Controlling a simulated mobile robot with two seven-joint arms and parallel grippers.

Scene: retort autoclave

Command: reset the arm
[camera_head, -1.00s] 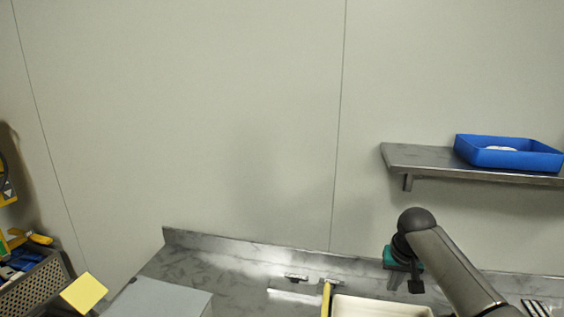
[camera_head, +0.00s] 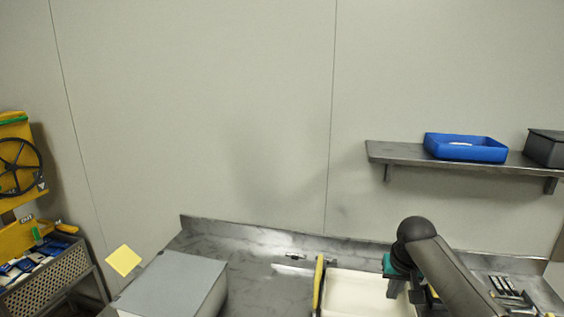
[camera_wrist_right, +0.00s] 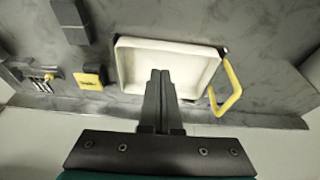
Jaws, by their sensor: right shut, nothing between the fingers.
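My right arm (camera_head: 450,275) comes in from the lower right of the head view. My right gripper (camera_head: 405,290) hangs fingers down over the right part of a cream-white tray (camera_head: 350,290) on the steel counter. In the wrist view the two dark fingers of my right gripper (camera_wrist_right: 160,75) are together with nothing between them, in front of the white tray (camera_wrist_right: 205,55). I cannot tell how high above the tray they are. My left gripper is not in view.
A yellow handle (camera_wrist_right: 232,88) stands at one side of the tray. A grey box (camera_head: 175,282) sits left on the counter (camera_head: 250,265). A wall shelf (camera_head: 400,152) above holds a blue bin (camera_head: 465,149). A yellow machine with a handwheel (camera_head: 18,165) and a grey basket (camera_head: 45,275) are far left.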

